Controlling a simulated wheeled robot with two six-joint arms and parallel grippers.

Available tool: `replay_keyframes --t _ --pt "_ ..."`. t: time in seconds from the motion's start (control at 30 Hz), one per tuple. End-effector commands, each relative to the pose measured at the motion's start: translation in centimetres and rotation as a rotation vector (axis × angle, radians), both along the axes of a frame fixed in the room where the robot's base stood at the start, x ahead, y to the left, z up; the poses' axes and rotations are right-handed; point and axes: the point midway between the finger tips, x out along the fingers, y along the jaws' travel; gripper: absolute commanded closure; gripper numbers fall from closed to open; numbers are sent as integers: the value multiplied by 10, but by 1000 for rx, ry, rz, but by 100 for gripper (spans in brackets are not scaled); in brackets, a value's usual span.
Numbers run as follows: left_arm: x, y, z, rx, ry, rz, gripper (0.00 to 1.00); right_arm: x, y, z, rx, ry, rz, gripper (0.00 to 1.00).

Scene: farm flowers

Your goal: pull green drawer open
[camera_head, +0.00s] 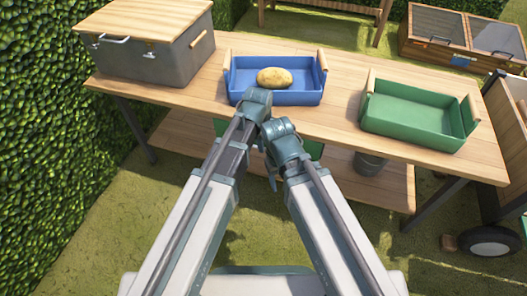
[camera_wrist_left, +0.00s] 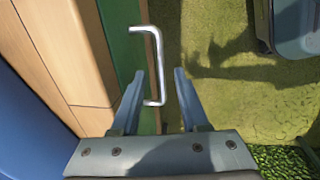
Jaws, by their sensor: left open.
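The green drawer (camera_head: 313,150) is under the wooden table top, largely hidden behind my arms in the head view. In the left wrist view its green front (camera_wrist_left: 124,45) is a narrow strip beside the wooden table edge. A pale metal U-shaped handle (camera_wrist_left: 158,62) stands out from it. My left gripper (camera_wrist_left: 159,72) is open, with one finger on each side of the handle bar; I cannot tell whether either finger touches it. In the head view the grippers are low among my wrist links, and the right jaws are not clear.
On the table (camera_head: 190,95) stand a grey box (camera_head: 160,60) with a wooden lid, a blue tray (camera_head: 285,98) holding a potato (camera_head: 274,77), and a green tray (camera_head: 410,120). A grey pot (camera_head: 369,163) is on the lower shelf. A hedge (camera_head: 45,130) borders the left.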

Motion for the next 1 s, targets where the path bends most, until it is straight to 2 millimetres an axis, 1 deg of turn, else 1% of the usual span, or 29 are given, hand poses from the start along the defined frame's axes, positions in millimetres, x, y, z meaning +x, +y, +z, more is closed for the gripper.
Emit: replay_keyframes --t 0.03,0.13,0.23,0.5,0.57,0.7,0.73,0.77,1.0 --pt "2 0 -13 0 0 0 55 0 0 -13 -1 0 1 42" --pt "3 -1 -20 0 0 0 55 0 -1 -20 -3 -1 1 42" --pt "4 -1 -23 0 0 0 55 0 -1 -22 -4 -1 1 42" --pt "4 -1 -21 0 0 0 55 0 -1 -21 -5 -2 1 42" --pt "4 -1 -21 0 0 0 66 0 -1 -21 -4 -1 1 42" --pt "4 -1 -21 0 0 0 91 0 -1 -21 -4 -1 1 42" --pt "4 -1 -21 0 0 0 97 0 -1 -21 -4 -1 1 42" --pt "4 -1 -21 0 0 0 100 0 -1 -21 -4 -1 1 42" --pt "4 -1 -21 0 0 0 100 0 -1 -21 -4 -1 1 42"
